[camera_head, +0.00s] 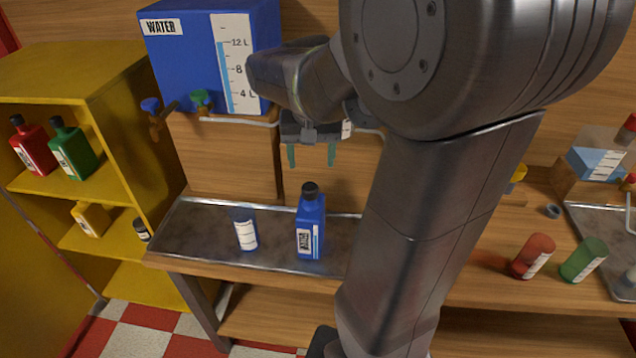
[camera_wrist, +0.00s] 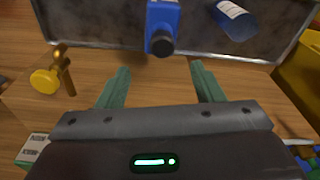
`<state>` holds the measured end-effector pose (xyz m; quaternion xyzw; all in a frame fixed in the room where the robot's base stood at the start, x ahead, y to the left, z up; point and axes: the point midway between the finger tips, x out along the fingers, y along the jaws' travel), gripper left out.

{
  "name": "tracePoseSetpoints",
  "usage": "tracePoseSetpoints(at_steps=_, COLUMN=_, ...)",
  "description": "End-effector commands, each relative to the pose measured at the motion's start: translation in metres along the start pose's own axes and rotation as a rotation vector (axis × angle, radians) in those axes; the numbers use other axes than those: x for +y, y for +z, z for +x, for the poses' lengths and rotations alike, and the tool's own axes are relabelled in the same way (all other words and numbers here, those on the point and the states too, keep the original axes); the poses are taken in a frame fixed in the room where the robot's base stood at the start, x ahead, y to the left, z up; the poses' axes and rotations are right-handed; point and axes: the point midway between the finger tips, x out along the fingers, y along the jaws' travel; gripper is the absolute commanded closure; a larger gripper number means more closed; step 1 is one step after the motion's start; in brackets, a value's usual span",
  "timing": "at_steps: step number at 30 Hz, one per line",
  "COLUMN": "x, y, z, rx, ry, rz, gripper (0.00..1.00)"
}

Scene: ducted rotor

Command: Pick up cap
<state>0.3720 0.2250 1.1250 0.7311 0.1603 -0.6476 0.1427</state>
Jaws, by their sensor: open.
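A small grey round piece (camera_head: 552,211), perhaps a loose cap, lies on the counter at the right.
A blue cup (camera_head: 244,229) stands left of the bottle on the tray (camera_head: 188,236). A blue water tank (camera_head: 185,58) with taps is behind. A yellow shelf (camera_head: 75,82) holds bottles at left.

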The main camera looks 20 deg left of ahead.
Motion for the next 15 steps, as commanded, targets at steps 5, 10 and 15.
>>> tracePoseSetpoints(at_steps=5, x=0.001, y=0.0, z=0.029, rx=-0.003, ry=0.002, rz=0.001, gripper=0.39)
tracePoseSetpoints(at_steps=10, x=0.0, y=0.0, z=0.04, rx=0.0, ry=0.0, rz=0.001, gripper=0.39)
tracePoseSetpoints(at_steps=15, x=-0.003, y=0.0, z=0.059, rx=-0.004, ry=0.002, rz=0.0, gripper=0.39)
